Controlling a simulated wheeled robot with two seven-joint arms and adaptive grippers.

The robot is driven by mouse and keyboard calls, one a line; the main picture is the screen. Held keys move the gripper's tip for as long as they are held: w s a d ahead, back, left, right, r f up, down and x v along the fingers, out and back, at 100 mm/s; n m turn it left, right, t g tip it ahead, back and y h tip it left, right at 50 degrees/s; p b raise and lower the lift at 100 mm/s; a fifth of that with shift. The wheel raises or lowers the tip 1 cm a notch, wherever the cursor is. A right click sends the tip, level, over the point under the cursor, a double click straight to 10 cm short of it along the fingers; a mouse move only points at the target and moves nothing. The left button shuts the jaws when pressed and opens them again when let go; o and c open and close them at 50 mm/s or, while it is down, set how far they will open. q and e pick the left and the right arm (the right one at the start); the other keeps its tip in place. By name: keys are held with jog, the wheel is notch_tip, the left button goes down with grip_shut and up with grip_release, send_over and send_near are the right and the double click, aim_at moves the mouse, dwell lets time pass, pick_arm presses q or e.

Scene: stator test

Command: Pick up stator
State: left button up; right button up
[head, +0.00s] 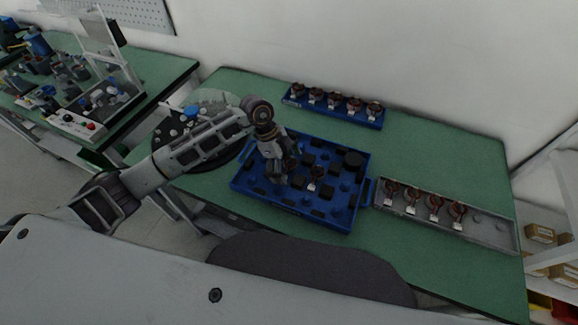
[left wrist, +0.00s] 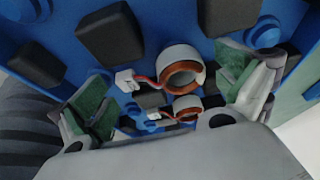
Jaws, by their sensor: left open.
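A stator (head: 316,173), a copper-coloured ring with a pale connector, sits in the blue tray (head: 290,207) in the middle of the table. My left gripper (head: 284,172) is over the tray, just left of this stator, pointing down. In the left wrist view, a stator with a white outer ring and copper winding (left wrist: 182,70) shows between the open green-padded fingers of the left gripper (left wrist: 165,80). A second stator (left wrist: 187,107) shows just below it, partly hidden by the gripper body. Nothing is held. My right gripper is out of view.
A blue rack (head: 333,108) with several stators stands at the back. A grey tray (head: 470,226) holds several more at right. Black blocks (left wrist: 110,38) and blue pegs stand in the middle tray. A round dark plate (head: 175,155) lies left. The green table (head: 430,150) is clear at back right.

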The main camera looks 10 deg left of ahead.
aim_at(287, 166)
pick_arm(q)
jog(key=c, duration=1)
jog(key=shift+r, duration=0.3)
jog(key=shift+c, duration=0.2)
jog(key=shift+r, duration=0.65)
notch_tip(287, 166, up, 8)
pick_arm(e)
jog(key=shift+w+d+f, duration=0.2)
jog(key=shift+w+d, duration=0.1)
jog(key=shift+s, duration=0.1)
